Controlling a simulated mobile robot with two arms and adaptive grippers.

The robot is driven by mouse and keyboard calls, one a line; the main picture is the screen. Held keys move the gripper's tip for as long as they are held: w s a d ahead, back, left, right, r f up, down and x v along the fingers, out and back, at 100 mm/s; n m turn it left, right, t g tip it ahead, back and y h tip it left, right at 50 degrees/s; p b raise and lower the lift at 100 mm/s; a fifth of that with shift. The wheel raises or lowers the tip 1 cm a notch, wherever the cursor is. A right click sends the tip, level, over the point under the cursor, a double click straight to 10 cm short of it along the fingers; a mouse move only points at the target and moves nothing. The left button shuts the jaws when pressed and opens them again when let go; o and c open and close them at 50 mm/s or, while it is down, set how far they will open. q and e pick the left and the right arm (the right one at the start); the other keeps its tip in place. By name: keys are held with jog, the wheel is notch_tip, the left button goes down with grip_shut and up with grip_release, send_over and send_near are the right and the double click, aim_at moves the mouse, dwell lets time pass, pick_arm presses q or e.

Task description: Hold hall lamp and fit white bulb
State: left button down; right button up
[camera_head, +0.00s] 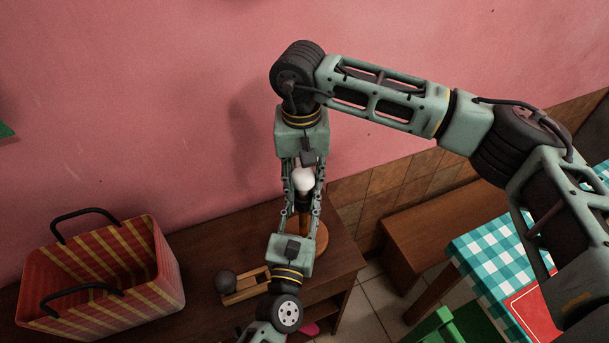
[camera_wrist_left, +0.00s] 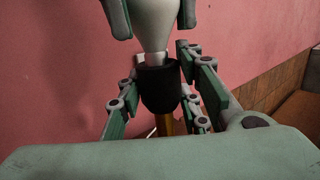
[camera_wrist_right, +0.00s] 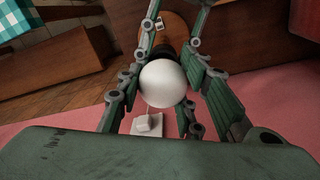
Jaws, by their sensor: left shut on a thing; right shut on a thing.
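The hall lamp stands on the dark wooden shelf with a round wooden base (camera_head: 322,240), a brown stem and a black socket (camera_wrist_left: 160,90) on top. My left gripper (camera_head: 302,208) is shut on the lamp near its socket; the exact contact is partly hidden. The white bulb (camera_head: 303,180) is upright with its round end up, in line above the socket. My right gripper (camera_wrist_right: 170,80) points down from above and is shut on the bulb (camera_wrist_right: 168,84). In the left wrist view, the bulb's narrow end (camera_wrist_left: 155,45) meets the socket's mouth; I cannot tell how deep it sits.
A red and yellow striped basket (camera_head: 160,262) stands on the shelf at left. A small wooden tray (camera_head: 247,291) with a dark round bulb (camera_head: 225,282) lies near my left arm. A bench (camera_head: 425,215) and checkered table (camera_head: 480,262) are at right.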

jog(key=shift+f, duration=0.35)
jog(key=o, duration=1)
jog(key=shift+c, duration=0.2)
jog(key=shift+r, duration=0.1)
jog(key=r, duration=1.1)
jog(key=shift+a+r, duration=0.2)
jog(key=shift+r, duration=0.2)
pick_arm(q)
jog(key=c, duration=1.2)
grip_release()
